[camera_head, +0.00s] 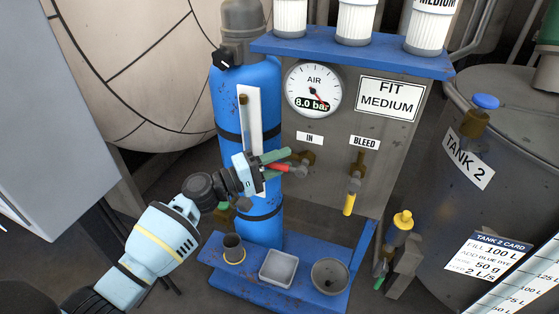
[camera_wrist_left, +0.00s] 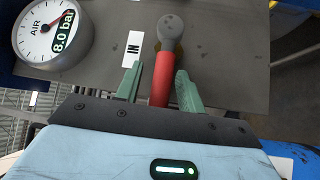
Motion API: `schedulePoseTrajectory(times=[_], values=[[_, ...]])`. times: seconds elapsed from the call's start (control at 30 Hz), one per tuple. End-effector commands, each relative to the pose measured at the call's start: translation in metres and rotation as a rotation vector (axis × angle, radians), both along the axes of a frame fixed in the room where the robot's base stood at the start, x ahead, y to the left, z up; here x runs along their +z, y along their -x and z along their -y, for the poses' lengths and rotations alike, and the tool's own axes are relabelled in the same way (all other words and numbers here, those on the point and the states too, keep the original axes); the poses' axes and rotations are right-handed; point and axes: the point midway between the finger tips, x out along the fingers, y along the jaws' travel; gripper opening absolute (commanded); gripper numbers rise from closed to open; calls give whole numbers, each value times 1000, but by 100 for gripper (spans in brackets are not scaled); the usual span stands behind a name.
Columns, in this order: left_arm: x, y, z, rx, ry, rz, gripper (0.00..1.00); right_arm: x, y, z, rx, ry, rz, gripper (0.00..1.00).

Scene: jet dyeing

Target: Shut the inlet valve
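The inlet valve is on the grey panel under the "IN" label (camera_head: 310,138). Its red handle (camera_head: 280,167) sticks out to the left, roughly level, from a grey and brass body (camera_head: 303,160). My left gripper (camera_head: 277,163) is at the handle with its green fingers on either side of it. In the left wrist view the red handle (camera_wrist_left: 162,78) lies between the two spread fingers, closer to the right one, with a visible gap on the left. The gripper is open. My right gripper is in neither view.
The bleed valve's yellow handle (camera_head: 350,197) hangs down to the right. The air gauge (camera_head: 314,89) above reads 8.0 bar. A blue cylinder (camera_head: 232,112) stands behind my left gripper. A blue shelf (camera_head: 310,295) with a cup, tray and bowl is below.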

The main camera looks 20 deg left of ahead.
Motion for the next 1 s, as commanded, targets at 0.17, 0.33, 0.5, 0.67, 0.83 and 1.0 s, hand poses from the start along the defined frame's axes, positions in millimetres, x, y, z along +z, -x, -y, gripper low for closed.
schedulePoseTrajectory(times=[0.17, 0.33, 0.5, 0.67, 0.83, 1.0], values=[[0, 0, 0, 0, 0, 0, 39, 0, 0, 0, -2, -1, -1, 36], [0, 0, 0, 0, 0, 0, 20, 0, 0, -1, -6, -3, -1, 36], [0, 0, 0, 0, 0, 0, 0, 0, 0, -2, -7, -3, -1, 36], [0, 0, 0, 0, 0, 0, 0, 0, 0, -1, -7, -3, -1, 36], [-1, 0, 0, 0, 6, 0, 0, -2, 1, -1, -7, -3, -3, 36], [-6, 0, 0, 0, 39, -3, 0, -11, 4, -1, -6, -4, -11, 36]])
